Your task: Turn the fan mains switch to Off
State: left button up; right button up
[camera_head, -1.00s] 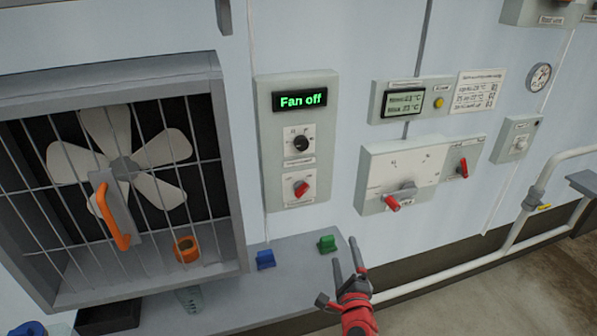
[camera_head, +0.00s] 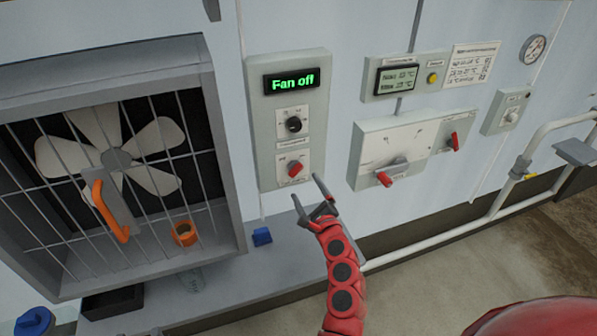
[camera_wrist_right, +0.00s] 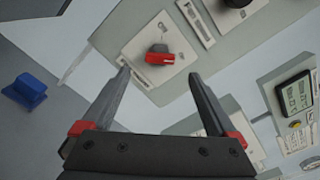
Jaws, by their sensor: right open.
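Below a black knob (camera_head: 294,125) is a red rotary switch (camera_head: 295,169) on a white plate, which I take as the fan mains switch. Its labels are too small to read. My right gripper (camera_head: 306,187) is open and empty, just below the red switch. In the right wrist view, the red switch (camera_wrist_right: 158,55) lies ahead of the fingertips (camera_wrist_right: 160,74), between their lines and apart from them. My left gripper is not in view.
A caged fan (camera_head: 115,160) with an orange handle (camera_head: 110,212) is at left. Another panel with a red lever (camera_head: 384,179) and a red knob (camera_head: 452,141) is to the right.

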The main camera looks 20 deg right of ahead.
aim_at(297, 173)
jog(key=w, duration=0.7)
jog(key=shift+f+p, duration=0.1)
jog(key=shift+p, duration=0.3)
jog(key=shift+a, duration=0.1)
jog(key=c, duration=1.4)
